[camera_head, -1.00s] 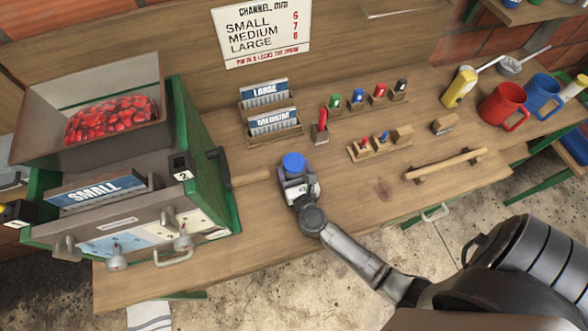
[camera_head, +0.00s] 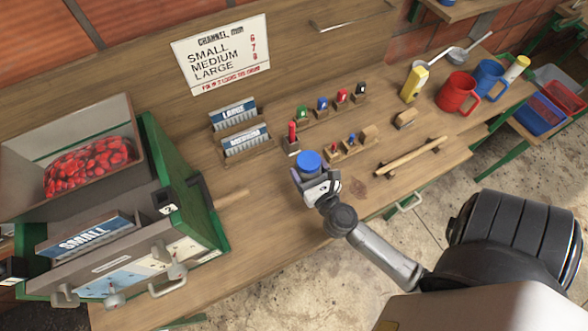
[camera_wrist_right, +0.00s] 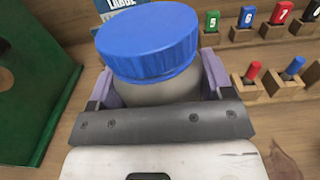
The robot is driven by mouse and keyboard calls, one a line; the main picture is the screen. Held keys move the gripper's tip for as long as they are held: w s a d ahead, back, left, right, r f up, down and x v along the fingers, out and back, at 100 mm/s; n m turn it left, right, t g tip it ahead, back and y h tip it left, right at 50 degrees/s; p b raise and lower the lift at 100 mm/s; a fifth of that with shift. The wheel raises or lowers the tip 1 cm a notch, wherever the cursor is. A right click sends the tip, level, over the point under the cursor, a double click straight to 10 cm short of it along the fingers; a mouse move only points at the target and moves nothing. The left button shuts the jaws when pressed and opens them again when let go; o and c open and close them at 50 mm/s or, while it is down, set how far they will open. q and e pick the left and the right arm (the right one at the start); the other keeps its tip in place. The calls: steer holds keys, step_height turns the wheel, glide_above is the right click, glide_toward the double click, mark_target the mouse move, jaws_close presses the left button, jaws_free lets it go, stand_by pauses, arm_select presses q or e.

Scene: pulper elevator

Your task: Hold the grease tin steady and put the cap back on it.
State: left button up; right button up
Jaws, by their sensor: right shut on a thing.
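The grease tin is a grey, round tin; its body (camera_wrist_right: 165,90) shows in the right wrist view. A ribbed blue cap (camera_wrist_right: 150,42) sits on top of it, looking slightly tilted in that view. I cannot tell how tight it is. My right gripper (camera_head: 315,180) is shut around the tin, with a purple-grey finger on each side. In the head view the blue cap (camera_head: 308,162) shows above the gripper, over the front part of the bench. Whether the tin touches the bench is hidden. My left gripper is in neither view.
The green machine (camera_head: 180,180) with a tray of red berries stands at the left. A peg block (camera_head: 349,145) and a wooden bar (camera_head: 410,157) lie close to the right gripper. Red (camera_head: 457,92) and blue (camera_head: 490,78) mugs stand farther right. The bench's front middle is clear.

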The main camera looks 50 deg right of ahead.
steer(key=shift+s+d+r, duration=0.3)
steer(key=shift+s+r, duration=0.1)
steer(key=shift+s, duration=0.05)
steer(key=o, duration=0.6)
steer(key=shift+c, duration=0.2)
steer(key=c, duration=0.8)
steer(key=shift+o, duration=0.2)
